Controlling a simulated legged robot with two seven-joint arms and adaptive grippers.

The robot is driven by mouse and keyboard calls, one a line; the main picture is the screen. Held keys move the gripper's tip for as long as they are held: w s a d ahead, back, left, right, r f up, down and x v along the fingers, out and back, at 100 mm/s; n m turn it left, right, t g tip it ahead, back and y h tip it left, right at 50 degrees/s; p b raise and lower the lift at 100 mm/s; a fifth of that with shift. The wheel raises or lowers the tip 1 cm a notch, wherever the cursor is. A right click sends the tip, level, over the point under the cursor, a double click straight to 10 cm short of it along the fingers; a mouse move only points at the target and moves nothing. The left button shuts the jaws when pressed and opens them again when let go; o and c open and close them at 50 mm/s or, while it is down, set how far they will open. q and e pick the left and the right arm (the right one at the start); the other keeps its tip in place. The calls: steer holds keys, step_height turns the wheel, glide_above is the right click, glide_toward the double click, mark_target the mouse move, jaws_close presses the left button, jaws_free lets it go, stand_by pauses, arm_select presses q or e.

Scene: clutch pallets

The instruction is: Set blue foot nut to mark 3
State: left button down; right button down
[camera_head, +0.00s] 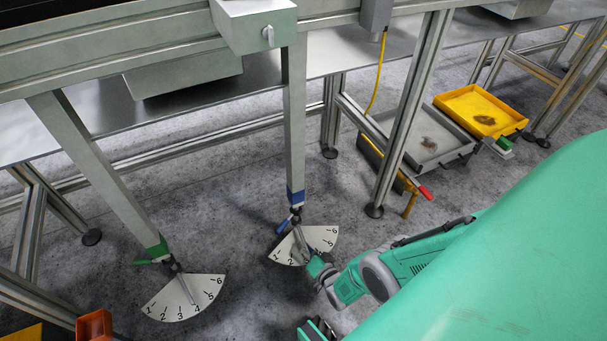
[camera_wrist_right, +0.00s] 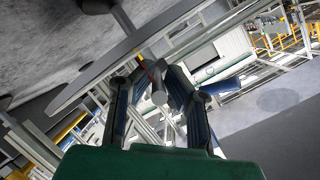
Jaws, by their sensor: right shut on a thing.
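The blue foot nut (camera_head: 295,196) sits at the bottom of the middle leg, above a white fan-shaped dial (camera_head: 322,236) on the floor. On the dial 1, 2, 5 and 6 show; the marks between are covered. A grey lever (camera_head: 301,242) slants down over the dial, just right of mark 2; its exact reading is unclear. My right gripper (camera_head: 310,260) is at the lever's lower end, shut on it. In the wrist view, its fingers (camera_wrist_right: 160,88) flank a grey round-ended rod (camera_wrist_right: 158,97). A green-and-black part, perhaps my left gripper (camera_head: 316,329), shows at the bottom edge.
A green foot nut (camera_head: 157,248) with its own dial (camera_head: 185,299) and pointer stands left. An orange bin (camera_head: 94,325) is at lower left. Grey (camera_head: 428,137) and yellow (camera_head: 481,110) trays lie right, behind another leg. Bare floor lies between the dials.

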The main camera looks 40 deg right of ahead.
steer(key=shift+w+a+r, duration=0.15)
steer(key=shift+w+d, duration=0.1)
steer(key=shift+d, duration=0.25)
steer(key=c, duration=1.7)
jaws_free()
steer(key=shift+a, duration=0.1)
arm_select(q)
steer(key=shift+d+r, duration=0.1)
steer(key=shift+r, duration=0.05)
arm_select(e)
steer(key=shift+o, duration=0.5)
steer(key=shift+a, duration=0.2)
arm_select(q)
steer(key=shift+d, duration=0.15)
arm_select(e)
steer(key=shift+d, duration=0.1)
steer(key=shift+s, duration=0.55)
steer(key=v, duration=1.1)
